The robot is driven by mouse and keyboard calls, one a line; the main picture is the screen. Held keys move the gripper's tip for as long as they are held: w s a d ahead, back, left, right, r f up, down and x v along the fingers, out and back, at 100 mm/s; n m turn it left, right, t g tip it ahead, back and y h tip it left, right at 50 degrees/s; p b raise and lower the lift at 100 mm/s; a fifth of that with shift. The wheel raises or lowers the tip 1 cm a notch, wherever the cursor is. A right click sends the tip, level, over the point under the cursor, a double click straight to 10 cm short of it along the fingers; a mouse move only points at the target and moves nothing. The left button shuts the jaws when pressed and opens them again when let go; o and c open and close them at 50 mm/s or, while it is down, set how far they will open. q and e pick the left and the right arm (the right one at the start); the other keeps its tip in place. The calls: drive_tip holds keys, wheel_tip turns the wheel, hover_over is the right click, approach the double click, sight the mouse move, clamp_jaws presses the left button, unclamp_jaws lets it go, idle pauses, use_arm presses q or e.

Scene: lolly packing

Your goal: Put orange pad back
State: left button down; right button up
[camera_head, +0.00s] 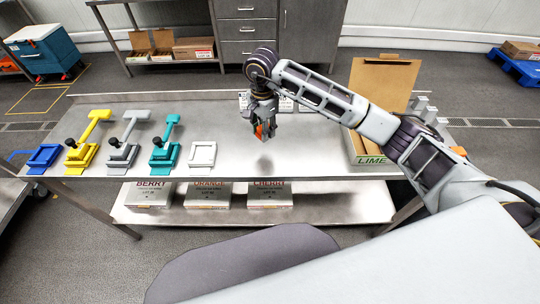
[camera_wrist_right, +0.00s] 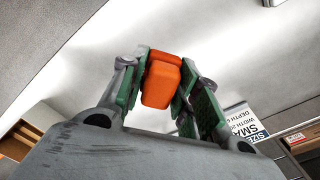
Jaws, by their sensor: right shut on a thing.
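My right gripper (camera_head: 262,122) is shut on the orange pad and holds it above the metal table (camera_head: 235,185). In the head view only a small part of the orange pad (camera_head: 259,131) shows between the fingers. In the right wrist view the orange pad (camera_wrist_right: 161,80) sits between the green-lined fingers of the right gripper (camera_wrist_right: 162,88). A shadow lies on the bare tabletop below it. My left gripper is not in view.
Blue (camera_head: 44,156), yellow (camera_head: 81,156), grey (camera_head: 122,156), teal (camera_head: 164,156) and white (camera_head: 202,154) pieces stand in a row at the table's left. An open LIME box (camera_head: 370,160) stands at the right. The table's middle is clear. Boxes labelled BERRY (camera_head: 149,195), ORANGE (camera_head: 208,195) and CHERRY (camera_head: 270,195) sit on the shelf below.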

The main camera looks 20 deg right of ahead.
drive_tip(key=m, duration=0.3)
drive_tip(key=shift+s+r, duration=0.2)
drive_tip(key=shift+r, duration=0.1)
drive_tip(key=m, duration=0.4)
drive_tip(key=shift+s+d+r, duration=0.1)
drive_tip(key=shift+s+r, duration=0.05)
drive_tip(key=shift+r, duration=0.1)
drive_tip(key=m, duration=0.4)
drive_tip(key=shift+s+d+r, duration=0.1)
drive_tip(key=shift+s+r, duration=0.05)
drive_tip(key=shift+s, duration=0.05)
drive_tip(key=m, duration=0.4)
drive_tip(key=shift+s+d+r, duration=0.1)
drive_tip(key=shift+s, duration=0.05)
drive_tip(key=shift+s+d+r+m, duration=0.1)
drive_tip(key=shift+s+d+m, duration=0.05)
drive_tip(key=shift+m, duration=2.4)
drive_tip(key=shift+s+d+m, duration=0.1)
drive_tip(key=shift+d+m, duration=0.05)
drive_tip(key=shift+m, duration=2.45)
drive_tip(key=shift+s+d+r+m, duration=0.1)
drive_tip(key=shift+s+d+m, duration=0.05)
drive_tip(key=shift+m, duration=2.4)
drive_tip(key=shift+f, duration=0.2)
